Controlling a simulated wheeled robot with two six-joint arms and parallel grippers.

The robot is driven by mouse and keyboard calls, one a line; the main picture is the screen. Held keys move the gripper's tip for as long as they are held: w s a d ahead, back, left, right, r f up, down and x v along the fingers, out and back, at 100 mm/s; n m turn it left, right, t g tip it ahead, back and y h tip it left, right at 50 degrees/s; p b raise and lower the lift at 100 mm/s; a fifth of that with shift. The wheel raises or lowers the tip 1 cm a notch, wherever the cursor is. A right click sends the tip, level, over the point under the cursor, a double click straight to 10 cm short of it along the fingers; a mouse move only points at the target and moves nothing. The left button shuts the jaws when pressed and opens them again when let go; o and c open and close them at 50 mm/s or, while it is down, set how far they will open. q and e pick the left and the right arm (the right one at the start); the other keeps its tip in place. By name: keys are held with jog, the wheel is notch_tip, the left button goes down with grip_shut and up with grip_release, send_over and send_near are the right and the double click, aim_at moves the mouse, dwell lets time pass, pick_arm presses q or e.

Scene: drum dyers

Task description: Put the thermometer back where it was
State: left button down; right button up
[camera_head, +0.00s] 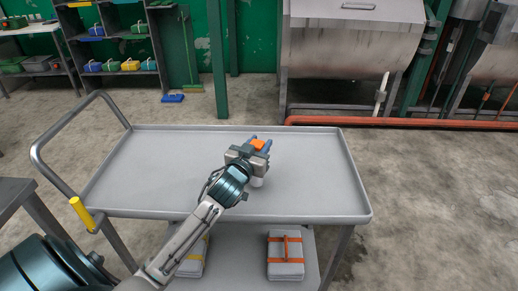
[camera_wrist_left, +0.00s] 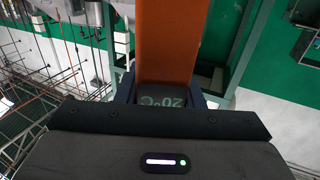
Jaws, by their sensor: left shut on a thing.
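The thermometer, orange with a dark part marked "20°C", fills the upper middle of the left wrist view (camera_wrist_left: 165,45). In the head view its orange part (camera_head: 258,145) shows small between the fingers. My left gripper (camera_head: 257,149) is shut on it, above the grey cart top (camera_head: 150,165). The fingers also show on both sides of the dark part in the left wrist view (camera_wrist_left: 163,96). The far end of the thermometer is out of the wrist picture. My right gripper is not in view.
The cart top looks bare, with a raised rim and a push handle (camera_head: 62,129) at left. A yellow cylinder (camera_head: 82,212) is at its front left corner. Strapped bundles (camera_head: 285,256) lie on the lower shelf. Metal drums (camera_head: 350,45) and a red pipe (camera_head: 400,122) stand behind.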

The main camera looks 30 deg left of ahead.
pick_arm(q)
jog(key=shift+f, duration=0.95)
jog(key=c, duration=1)
grip_release()
jog(key=shift+o, duration=0.2)
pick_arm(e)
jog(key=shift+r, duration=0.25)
pick_arm(q)
jog(key=shift+s+r, duration=0.1)
jog(key=shift+r, duration=0.1)
jog(key=shift+s+d+f, duration=0.1)
jog(key=shift+s+f, duration=0.1)
jog(key=shift+s, duration=0.35)
jog(key=s+d+b, duration=0.1)
jog(key=s, duration=0.9)
jog(key=shift+s+d+r+b, duration=0.15)
jog(key=shift+s+d+b, duration=0.2)
jog(key=shift+b, duration=0.05)
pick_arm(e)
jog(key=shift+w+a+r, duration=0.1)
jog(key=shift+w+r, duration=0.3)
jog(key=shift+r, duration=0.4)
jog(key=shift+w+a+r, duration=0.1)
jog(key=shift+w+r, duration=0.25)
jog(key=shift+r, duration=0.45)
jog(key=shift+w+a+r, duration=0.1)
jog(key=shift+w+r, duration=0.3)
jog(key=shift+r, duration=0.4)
